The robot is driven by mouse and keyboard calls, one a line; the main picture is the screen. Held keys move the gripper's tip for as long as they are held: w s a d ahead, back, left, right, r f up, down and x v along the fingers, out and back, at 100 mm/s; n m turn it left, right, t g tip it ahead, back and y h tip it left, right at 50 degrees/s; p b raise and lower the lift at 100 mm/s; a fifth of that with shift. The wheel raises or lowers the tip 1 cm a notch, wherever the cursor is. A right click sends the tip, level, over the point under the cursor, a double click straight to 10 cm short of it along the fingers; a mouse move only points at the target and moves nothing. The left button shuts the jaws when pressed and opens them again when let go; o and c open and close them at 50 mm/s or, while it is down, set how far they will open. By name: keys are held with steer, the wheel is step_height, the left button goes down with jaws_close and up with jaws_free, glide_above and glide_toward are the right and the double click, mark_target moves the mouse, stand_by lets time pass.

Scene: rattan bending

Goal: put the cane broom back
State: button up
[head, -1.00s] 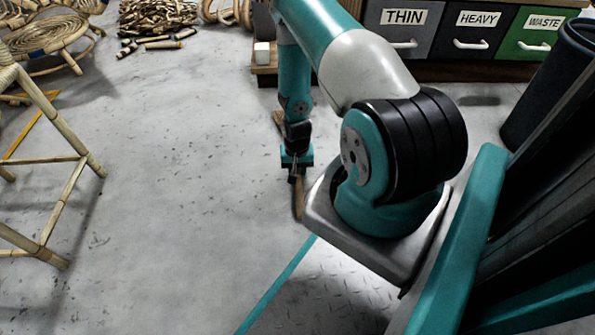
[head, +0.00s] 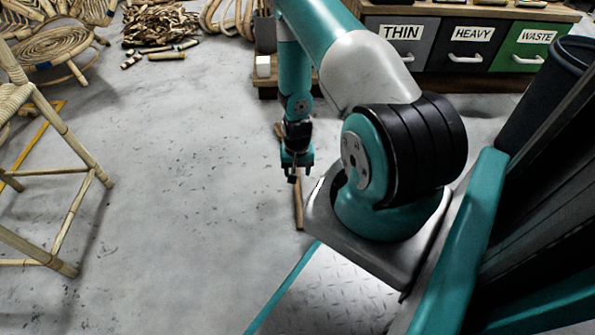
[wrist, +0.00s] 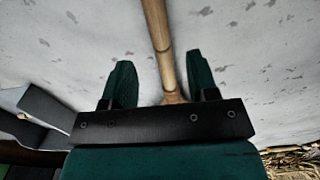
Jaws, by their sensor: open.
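The cane broom shows as a thin brown handle (head: 299,208) on the grey floor, running from behind my wrist towards the front of my base. My gripper (head: 296,177) points down over the handle in the head view. In the wrist view the handle (wrist: 156,28) passes between the two spread fingers of my gripper (wrist: 160,82), with a gap on both sides. The fingers are open and hold nothing. The broom's head is not clearly visible; part of the broom is hidden behind my arm and gripper.
A bench with drawers marked THIN, HEAVY (head: 473,47) and WASTE stands at the back right, beside a dark bin (head: 545,95). A rattan stool frame (head: 60,190) and chairs stand left. Cut cane (head: 155,28) lies at the back. The floor between is clear.

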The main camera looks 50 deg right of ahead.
steer(key=w+a+r+n+y+p, duration=0.1)
steer(key=w+a+r+n, duration=0.15)
steer(key=a+r, duration=0.55)
steer(key=w+a+r+n+t+p, duration=0.1)
steer(key=w+a+r+n, duration=0.15)
steer(key=r, duration=0.95)
steer(key=w+a+r+n+y+p, duration=0.1)
steer(key=w+a+r, duration=0.2)
steer(key=a+r, duration=0.5)
steer(key=s+a+r+n+y, duration=0.1)
steer(key=s+a+r+n, duration=0.3)
steer(key=r, duration=0.3)
steer(key=s+a+r+n+y, duration=0.1)
steer(key=s+a+r+n, duration=0.1)
steer(key=s+a+r, duration=0.35)
steer(key=s+a+r+n+g, duration=0.1)
steer(key=s+a+r+n, duration=0.4)
steer(key=s+r, duration=0.3)
steer(key=shift+s+a+r, duration=0.2)
steer(key=shift+s, duration=0.65)
